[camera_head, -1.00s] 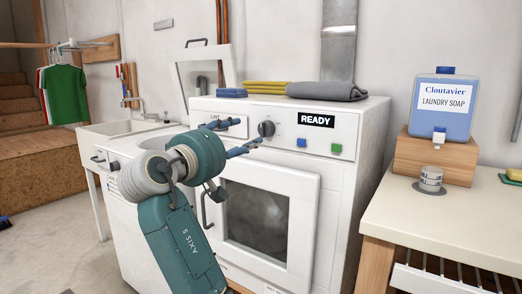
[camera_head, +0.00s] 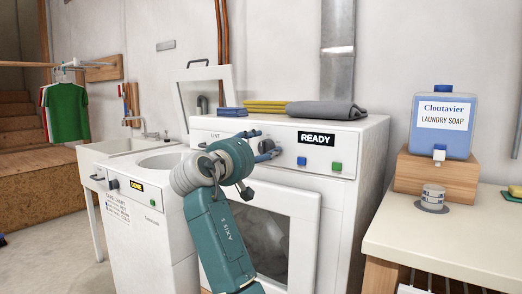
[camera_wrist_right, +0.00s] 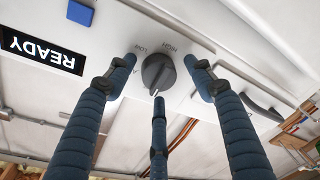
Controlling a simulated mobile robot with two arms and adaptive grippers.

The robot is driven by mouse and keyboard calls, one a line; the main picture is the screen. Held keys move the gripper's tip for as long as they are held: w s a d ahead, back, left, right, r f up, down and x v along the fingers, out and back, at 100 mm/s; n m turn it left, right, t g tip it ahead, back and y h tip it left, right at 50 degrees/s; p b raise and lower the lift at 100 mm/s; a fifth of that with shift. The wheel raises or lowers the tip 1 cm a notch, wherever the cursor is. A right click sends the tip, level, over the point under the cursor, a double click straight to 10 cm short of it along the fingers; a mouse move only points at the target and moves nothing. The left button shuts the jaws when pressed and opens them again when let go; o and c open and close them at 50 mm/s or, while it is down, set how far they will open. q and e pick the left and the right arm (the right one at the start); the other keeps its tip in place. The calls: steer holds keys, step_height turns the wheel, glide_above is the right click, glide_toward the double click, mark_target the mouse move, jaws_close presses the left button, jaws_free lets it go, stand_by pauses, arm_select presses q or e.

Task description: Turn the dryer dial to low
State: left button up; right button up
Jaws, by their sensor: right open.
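The dryer (camera_head: 345,190) is a white front-loading machine with its door shut and a READY display (camera_head: 316,138). Its dark grey round dial (camera_wrist_right: 158,72) shows in the right wrist view, with LOW and HIGH labels beside it and a small pale mark on its edge. My right gripper (camera_head: 264,145) is at the dryer's panel, left of the display. In the wrist view its blue fingers (camera_wrist_right: 160,80) are spread open around the dial; I cannot tell whether they touch it. In the head view the gripper largely hides the dial. My left gripper is not in view.
A blue button (camera_head: 301,161) and a green button (camera_head: 337,167) sit below the display. Folded cloths (camera_head: 327,110) lie on the dryer. A white washer (camera_head: 150,225) stands left of it. A table (camera_head: 440,235) with laundry soap (camera_head: 441,125) is on the right.

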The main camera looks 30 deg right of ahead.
steer(key=shift+s, duration=0.1)
steer(key=c, duration=1.1)
